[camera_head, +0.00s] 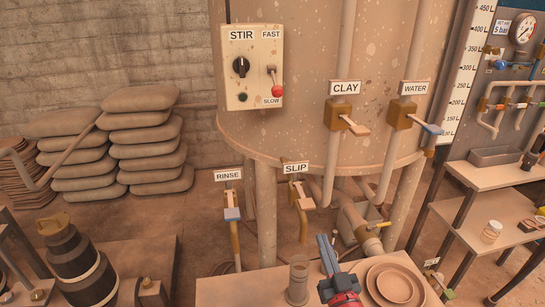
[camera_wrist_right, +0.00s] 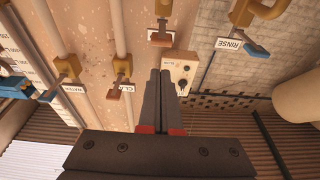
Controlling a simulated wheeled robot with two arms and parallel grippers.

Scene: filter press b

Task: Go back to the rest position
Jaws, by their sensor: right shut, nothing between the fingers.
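My right gripper (camera_head: 327,254) shows at the bottom middle of the head view, pointing up, with its dark fingers together and nothing between them. It stands in front of the tank (camera_head: 310,130), beside the stacked plates on the small table. In the right wrist view the two closed fingers (camera_wrist_right: 160,78) point toward the tank and the STIR control box (camera_wrist_right: 181,72), which look upside down there. I see no contact between the fingers and anything. My left gripper is not in either view.
Valves labelled CLAY (camera_head: 340,115), WATER (camera_head: 402,113), SLIP (camera_head: 301,197) and RINSE (camera_head: 231,207) hang around the tank. A clear cylinder (camera_head: 298,280) and plates (camera_head: 394,285) stand on the table by my right gripper. Stacked sacks (camera_head: 150,150) lie left; a shelf (camera_head: 500,175) stands right.

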